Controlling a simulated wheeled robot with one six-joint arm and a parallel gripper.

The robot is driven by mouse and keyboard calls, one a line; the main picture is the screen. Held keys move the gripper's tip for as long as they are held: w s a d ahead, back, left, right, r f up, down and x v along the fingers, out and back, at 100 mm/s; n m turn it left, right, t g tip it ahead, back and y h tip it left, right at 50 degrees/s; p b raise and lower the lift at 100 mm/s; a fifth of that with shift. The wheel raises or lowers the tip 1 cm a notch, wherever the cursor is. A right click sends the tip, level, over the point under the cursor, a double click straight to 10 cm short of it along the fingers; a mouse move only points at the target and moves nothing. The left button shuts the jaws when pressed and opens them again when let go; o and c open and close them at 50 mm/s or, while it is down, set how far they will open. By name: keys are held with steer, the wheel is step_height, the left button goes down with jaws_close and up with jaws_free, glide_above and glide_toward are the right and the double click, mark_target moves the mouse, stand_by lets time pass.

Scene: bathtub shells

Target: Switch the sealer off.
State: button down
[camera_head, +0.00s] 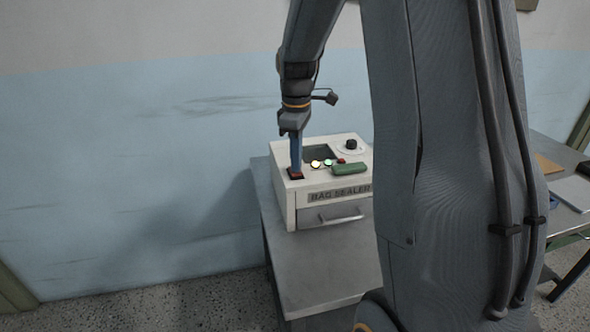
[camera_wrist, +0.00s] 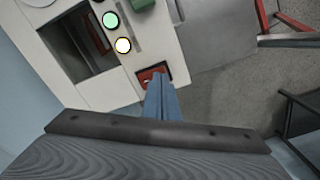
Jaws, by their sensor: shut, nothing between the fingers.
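The bag sealer (camera_head: 284,206) is a white box with a drawer front, standing on a grey table. A red switch in a dark frame (camera_head: 296,174) sits at the left front corner of its top; it also shows in the wrist view (camera_wrist: 150,75). My gripper (camera_head: 296,170) is shut and empty, pointing down, its blue fingertips (camera_wrist: 160,82) at the red switch. They hide part of the switch; I cannot tell whether they touch it. A green light (camera_wrist: 110,20) and a pale yellow light (camera_wrist: 123,45) are lit on the panel.
The sealer top also has a green block-like part (camera_head: 349,169), a black knob (camera_head: 351,145) and a dark window (camera_head: 320,153). The grey table (camera_head: 330,260) is bare in front. A blue and white wall stands behind. Another table (camera_head: 560,180) is at right.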

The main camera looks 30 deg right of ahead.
steer(key=shift+f, duration=0.25)
step_height(320, 180, up, 7)
steer(key=p, duration=0.5)
steer(key=shift+p, duration=0.4)
stand_by(0.5)
steer(key=s+a+f+m+b, duration=0.1)
steer(key=s+a+f+m, duration=0.2)
steer(key=s, duration=0.3)
steer(key=s+a+f+m+t+b, duration=0.1)
steer(key=s+a+f+m, duration=0.2)
steer(key=s, duration=0.3)
steer(key=s+a+f+m+b, duration=0.2)
steer(key=s+a+f+m, duration=0.1)
steer(key=s+a, duration=0.2)
steer(key=shift+s+a+m, duration=0.2)
steer(key=shift+s+m, duration=0.2)
steer(key=shift+s, duration=0.6)
